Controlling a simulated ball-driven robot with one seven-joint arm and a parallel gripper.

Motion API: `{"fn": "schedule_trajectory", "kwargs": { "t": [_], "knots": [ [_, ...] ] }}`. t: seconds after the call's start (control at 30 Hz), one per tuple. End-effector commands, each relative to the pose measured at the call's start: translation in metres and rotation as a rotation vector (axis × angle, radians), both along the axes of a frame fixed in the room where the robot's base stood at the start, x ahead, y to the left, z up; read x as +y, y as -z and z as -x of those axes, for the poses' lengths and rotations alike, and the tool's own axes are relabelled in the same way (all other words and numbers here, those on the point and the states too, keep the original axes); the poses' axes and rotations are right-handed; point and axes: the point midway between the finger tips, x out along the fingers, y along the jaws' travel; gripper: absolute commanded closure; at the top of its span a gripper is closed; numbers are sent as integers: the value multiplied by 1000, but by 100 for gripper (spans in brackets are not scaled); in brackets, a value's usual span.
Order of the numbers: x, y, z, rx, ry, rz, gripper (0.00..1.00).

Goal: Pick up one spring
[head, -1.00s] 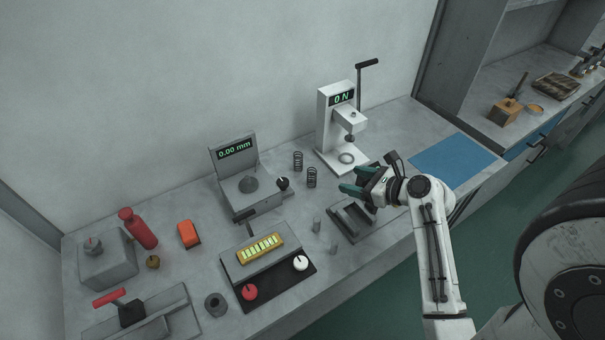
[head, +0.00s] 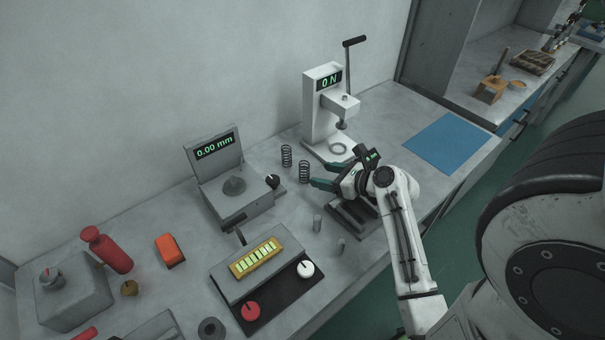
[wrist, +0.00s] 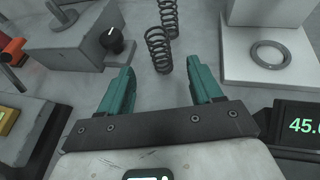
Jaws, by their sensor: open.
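Two dark coil springs stand upright on the grey bench between the gauge and the press. The nearer spring (head: 305,172) is just ahead of my gripper's fingertips; in the wrist view this spring (wrist: 158,50) lies between the lines of the two fingers, slightly beyond their tips. The farther spring (head: 286,156) stands behind it and also shows at the top of the wrist view (wrist: 169,16). My gripper (head: 319,176) is open, with teal fingers spread and nothing between them. In the wrist view the gripper (wrist: 160,82) points at the nearer spring.
A white press (head: 322,110) reading 0 N stands behind and right of the springs. A gauge (head: 236,192) reading 0.00 mm stands to the left. Small metal cylinders (head: 317,223) and a dark tray (head: 350,222) lie in front. A blue mat (head: 449,143) lies at right.

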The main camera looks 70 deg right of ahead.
Motion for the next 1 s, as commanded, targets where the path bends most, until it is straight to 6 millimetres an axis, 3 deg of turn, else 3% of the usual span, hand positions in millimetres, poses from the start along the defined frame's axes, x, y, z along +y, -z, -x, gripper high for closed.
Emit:
{"fn": "schedule_trajectory", "kwargs": {
  "t": [0.1,0.37,0.63,1.0],
  "knots": [
    [-5,6,-17,-1,-2,0,35],
    [-10,13,-34,-1,-1,1,35],
    [-20,27,-67,-1,-1,0,35],
    [-22,31,-74,0,1,1,36]
  ]
}}
